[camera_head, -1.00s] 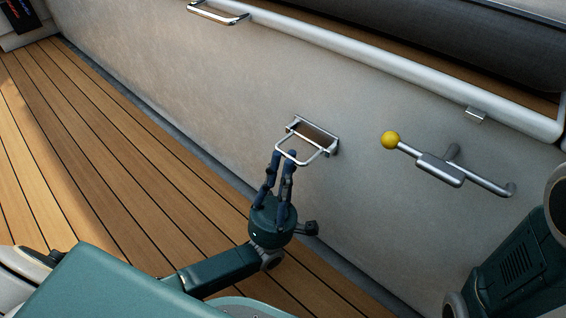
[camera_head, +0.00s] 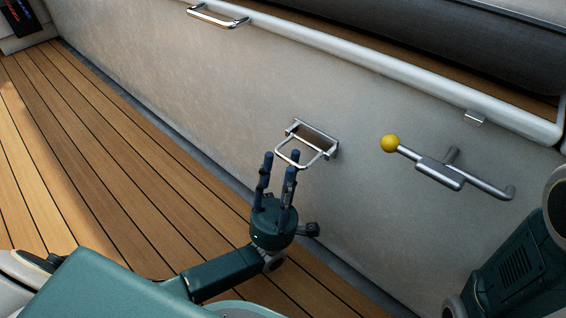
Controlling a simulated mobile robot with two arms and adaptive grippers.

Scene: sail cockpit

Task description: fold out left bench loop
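The bench loop (camera_head: 303,148) is a metal loop on a mount on the pale side wall. It stands out from the wall, tilted toward me. My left gripper (camera_head: 279,160) is just below and left of the loop, pointing up. Its two dark blue fingers are spread apart with nothing between them. The right fingertip is close to the loop's outer bar in the picture; I cannot tell whether it touches. My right gripper is not in view.
A lever with a yellow knob (camera_head: 390,144) is on the wall right of the loop. A chrome handle (camera_head: 217,15) is at upper left. A white rail (camera_head: 380,67) runs along the wall's top. The plank floor (camera_head: 110,165) at left is clear.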

